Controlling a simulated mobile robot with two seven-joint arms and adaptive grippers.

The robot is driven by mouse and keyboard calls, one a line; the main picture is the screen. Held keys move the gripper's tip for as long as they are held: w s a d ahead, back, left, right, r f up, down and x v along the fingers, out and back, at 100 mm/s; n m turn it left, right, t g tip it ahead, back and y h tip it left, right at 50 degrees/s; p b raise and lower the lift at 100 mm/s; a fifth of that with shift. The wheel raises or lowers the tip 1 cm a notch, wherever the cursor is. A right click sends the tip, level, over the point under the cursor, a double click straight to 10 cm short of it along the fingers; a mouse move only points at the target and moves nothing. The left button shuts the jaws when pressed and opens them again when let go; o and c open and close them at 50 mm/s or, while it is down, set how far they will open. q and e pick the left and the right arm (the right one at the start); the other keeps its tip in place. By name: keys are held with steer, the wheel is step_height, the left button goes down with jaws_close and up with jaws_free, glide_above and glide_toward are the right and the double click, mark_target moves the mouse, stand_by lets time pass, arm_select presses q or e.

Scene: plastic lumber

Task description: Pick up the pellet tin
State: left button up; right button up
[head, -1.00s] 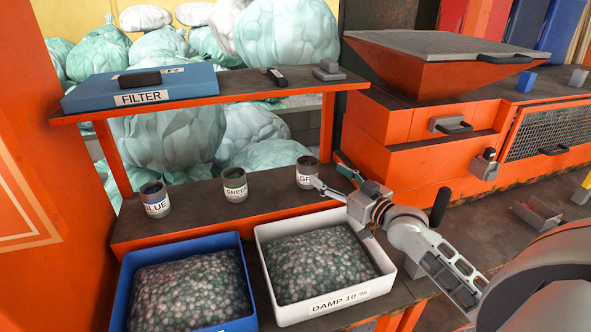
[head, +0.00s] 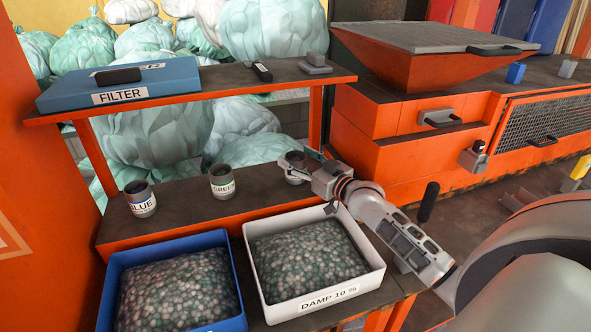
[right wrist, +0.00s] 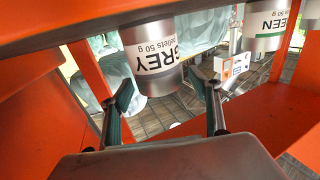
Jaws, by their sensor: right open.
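Three pellet tins stand in a row on the lower shelf: one labelled BLUE (head: 140,199), one GREEN (head: 222,183), and a third (head: 293,178) partly hidden by my right gripper (head: 303,164). In the right wrist view the third tin (right wrist: 152,55) reads GREY, pellets 50 g, and appears upside down. My right gripper (right wrist: 167,105) is open, its two fingers apart with the grey tin roughly between or just beyond their tips. I cannot tell whether they touch it. The green tin (right wrist: 265,25) shows at the upper right there. My left gripper is out of view.
An upper shelf (head: 225,92) with a blue FILTER box (head: 120,85) overhangs the row. An orange machine (head: 410,135) is at right.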

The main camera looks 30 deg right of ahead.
steer(key=shift+w, duration=0.55)
steer(key=c, duration=1.2)
steer(key=shift+c, duration=0.2)
